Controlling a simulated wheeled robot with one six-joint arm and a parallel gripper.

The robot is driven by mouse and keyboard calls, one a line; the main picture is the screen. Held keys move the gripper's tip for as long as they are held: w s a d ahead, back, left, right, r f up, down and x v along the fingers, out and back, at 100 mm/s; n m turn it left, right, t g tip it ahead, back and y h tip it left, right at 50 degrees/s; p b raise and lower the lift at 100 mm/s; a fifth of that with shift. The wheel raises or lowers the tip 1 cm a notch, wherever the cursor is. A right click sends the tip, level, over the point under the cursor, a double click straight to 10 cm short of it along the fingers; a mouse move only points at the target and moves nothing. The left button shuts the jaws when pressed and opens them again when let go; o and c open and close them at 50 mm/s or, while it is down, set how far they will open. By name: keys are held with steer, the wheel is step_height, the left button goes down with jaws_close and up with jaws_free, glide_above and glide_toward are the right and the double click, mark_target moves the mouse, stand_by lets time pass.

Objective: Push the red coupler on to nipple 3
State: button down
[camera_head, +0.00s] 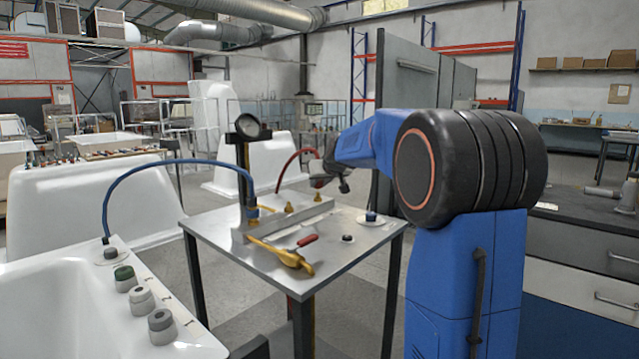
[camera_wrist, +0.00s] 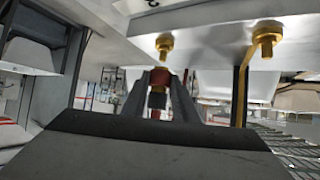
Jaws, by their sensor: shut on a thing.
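My gripper (camera_head: 319,180) is at the right end of the metal rail (camera_head: 305,211) on the small table. It is shut on the red coupler, which shows between its fingers in the wrist view (camera_wrist: 160,78). The red hose (camera_head: 291,160) arcs to the gripper. In the wrist view one brass nipple (camera_wrist: 164,46) is close beyond the coupler, apparently with a small gap. A second brass nipple (camera_wrist: 265,40) is to its right. In the head view brass nipples stand at the rail's middle (camera_head: 289,208) and right end (camera_head: 317,196). I cannot read any nipple numbers.
A blue hose (camera_head: 165,163) runs from the tub rim to the rail's left end, by a gauge post (camera_head: 242,165). A brass tool with a red handle (camera_head: 288,257), a black knob (camera_head: 347,238) and a blue fitting (camera_head: 371,216) are on the table.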

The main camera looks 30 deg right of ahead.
steer(key=shift+f, duration=1.45)
steer(key=c, duration=1.4)
jaws_free()
steer(key=shift+o, duration=0.2)
steer(key=v, duration=1.7)
steer(key=shift+s, duration=0.2)
